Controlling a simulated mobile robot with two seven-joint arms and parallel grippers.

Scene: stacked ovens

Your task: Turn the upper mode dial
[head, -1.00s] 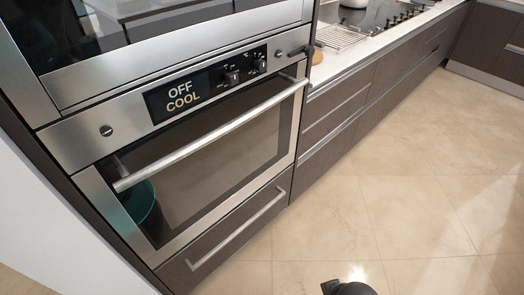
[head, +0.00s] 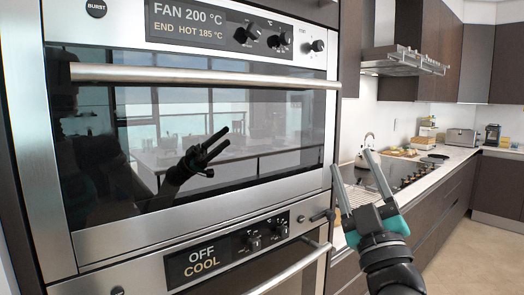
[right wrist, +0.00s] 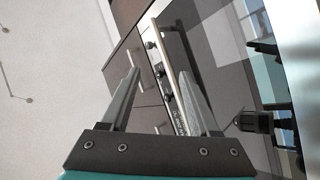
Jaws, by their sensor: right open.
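The upper oven's control panel has a lit display (head: 190,24) reading FAN 200 °C, END HOT 185 °C. Right of it are a first black dial (head: 253,32), a second dial (head: 277,41) and a third, protruding knob (head: 318,46). The mode label is too small to read. My right gripper (head: 354,161) is open and empty, in front of and to the right of the ovens, lower than the upper dials and apart from them. In the right wrist view, the dark dials (right wrist: 160,70) show beyond the open fingers. My left gripper is not in view.
The upper oven's bar handle (head: 200,74) crosses below the panel; its glass door reflects my arm. The lower oven's display (head: 201,261) reads OFF COOL, with dials (head: 254,243) beside it. A counter with a hob (head: 395,178) lies right.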

